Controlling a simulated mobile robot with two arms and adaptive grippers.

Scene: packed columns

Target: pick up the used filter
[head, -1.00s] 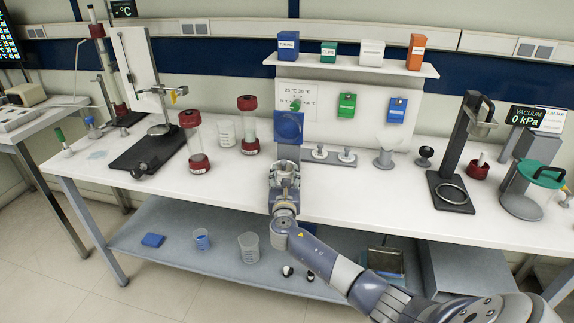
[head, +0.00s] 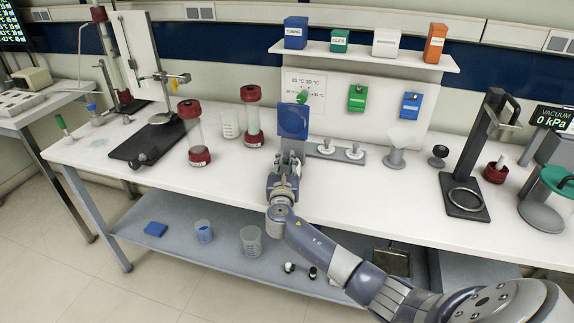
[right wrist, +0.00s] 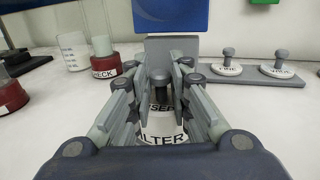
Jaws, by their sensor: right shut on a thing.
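The used filter (right wrist: 163,130) is a white disc with a grey knob and black lettering, partly readable as "FILTER". It shows between the fingers in the right wrist view, and the fingers cover its sides. My right gripper (right wrist: 179,78) is shut on its knob, low over the white bench. In the head view my right gripper (head: 288,163) is just in front of the blue square plate (head: 293,121), and it hides the filter there. I cannot tell whether the filter still touches the bench. My left gripper is not in view.
A grey rack (head: 335,158) with two knobbed white discs stands close on the right. Red-capped clear columns (head: 253,118) and a beaker (head: 229,124) stand to the left. A black stand (head: 466,195) is farther right. The bench front (head: 225,185) is clear.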

